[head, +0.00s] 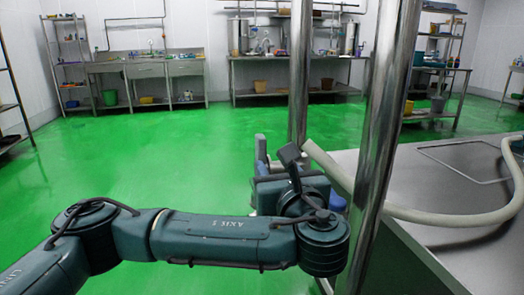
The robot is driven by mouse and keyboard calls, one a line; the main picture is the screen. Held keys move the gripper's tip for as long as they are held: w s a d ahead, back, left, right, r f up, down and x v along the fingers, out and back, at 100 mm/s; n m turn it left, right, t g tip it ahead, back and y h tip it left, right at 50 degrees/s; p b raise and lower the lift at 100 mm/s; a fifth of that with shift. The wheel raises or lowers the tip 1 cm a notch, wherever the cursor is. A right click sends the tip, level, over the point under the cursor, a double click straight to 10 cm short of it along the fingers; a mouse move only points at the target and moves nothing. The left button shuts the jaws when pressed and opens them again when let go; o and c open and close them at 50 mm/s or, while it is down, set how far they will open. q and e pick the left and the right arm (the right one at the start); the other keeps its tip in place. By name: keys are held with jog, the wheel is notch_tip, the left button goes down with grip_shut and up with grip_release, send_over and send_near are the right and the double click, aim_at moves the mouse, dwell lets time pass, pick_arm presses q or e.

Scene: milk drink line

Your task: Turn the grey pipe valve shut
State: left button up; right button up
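My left arm reaches in from the left across the lower picture and bends away from me at its wrist, beside the steel pipes. My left gripper (264,158) is at the far end, over the green floor and left of the far pipe; its fingers are mostly hidden by the wrist and I cannot tell whether they are open. A small grey upright part shows there, but I cannot tell whether it is the valve or a finger. No grey valve handle can be clearly made out. A small blue part (337,203) shows behind the wrist. My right gripper is out of view.
A thick vertical steel pipe (382,130) stands close in front, with a second one (299,70) behind it. A beige hose (440,216) runs over the steel counter (425,170) at right. Benches and shelves line the back wall; green floor (150,155) is clear.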

aim_at(263, 145)
pick_arm(q)
jog(key=b+x, duration=0.2)
jog(key=x, duration=1.1)
jog(key=shift+a+b, duration=0.1)
jog(key=shift+b, duration=0.2)
grip_shut()
